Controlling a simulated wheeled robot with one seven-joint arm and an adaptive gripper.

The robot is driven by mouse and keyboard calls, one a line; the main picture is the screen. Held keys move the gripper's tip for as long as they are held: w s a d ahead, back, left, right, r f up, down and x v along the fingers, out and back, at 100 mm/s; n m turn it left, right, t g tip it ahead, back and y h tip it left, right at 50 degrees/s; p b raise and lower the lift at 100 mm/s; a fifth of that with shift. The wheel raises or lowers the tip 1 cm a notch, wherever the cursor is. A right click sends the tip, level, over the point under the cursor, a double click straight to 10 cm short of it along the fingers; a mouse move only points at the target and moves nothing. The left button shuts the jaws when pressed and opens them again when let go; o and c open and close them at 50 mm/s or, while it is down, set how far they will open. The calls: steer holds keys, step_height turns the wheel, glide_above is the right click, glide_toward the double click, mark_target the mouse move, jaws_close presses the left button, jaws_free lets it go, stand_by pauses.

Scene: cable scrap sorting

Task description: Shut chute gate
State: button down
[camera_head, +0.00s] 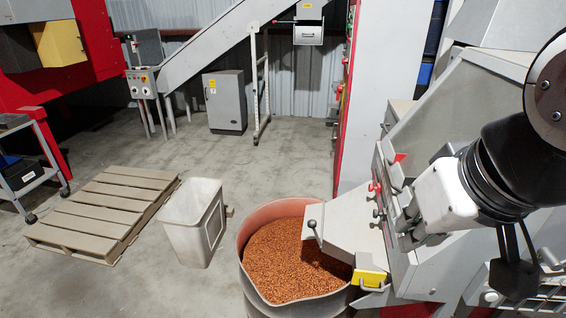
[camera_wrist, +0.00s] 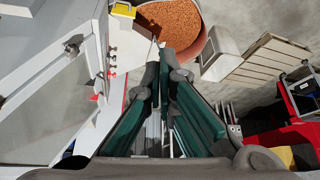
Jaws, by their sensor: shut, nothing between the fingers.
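A grey chute (camera_head: 345,222) slopes down from the large grey machine to the right, its mouth over a drum of copper-coloured granules (camera_head: 290,262). A lever with a dark knob (camera_head: 313,228) stands at the chute mouth; a yellow block (camera_head: 369,278) sits low on its near side. I cannot tell the gate plate's position. My gripper (camera_wrist: 166,55) is shut and empty, with its dark green fingers together. In the wrist view it points toward the chute (camera_wrist: 128,42) and drum (camera_wrist: 182,55). In the head view it hangs beside the machine's front, right of the chute, apart from the lever.
Red and dark knobs (camera_head: 376,188) line the machine's front near my gripper. A white bin (camera_head: 192,222) stands left of the drum, with a wooden pallet (camera_head: 108,212) beyond it. A cart (camera_head: 32,170) is at the far left. The floor between is clear.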

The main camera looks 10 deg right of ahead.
steer(key=w+d+f+m+g+y+b, duration=0.15)
steer(key=w+f+m+y+b, duration=0.45)
steer(key=w+f+m+b, duration=1.8)
steer(key=w+d+f+m+t+b, duration=0.1)
steer(key=w+d+f, duration=0.2)
steer(key=w+f, duration=0.3)
steer(key=w+d+f+m+t+b, duration=0.1)
steer(key=w+d+f, duration=0.2)
steer(key=w+f, duration=0.4)
steer(key=shift+d+m+y, duration=0.3)
steer(key=shift+y, duration=0.1)
steer(key=shift+w, duration=0.1)
steer(key=b+x, duration=0.3)
steer(key=x, duration=0.7)
steer(key=shift+w+a, duration=0.1)
steer(key=shift+a+h+p, duration=0.2)
steer(key=shift+h+p, duration=0.1)
steer(key=shift+p, duration=0.3)
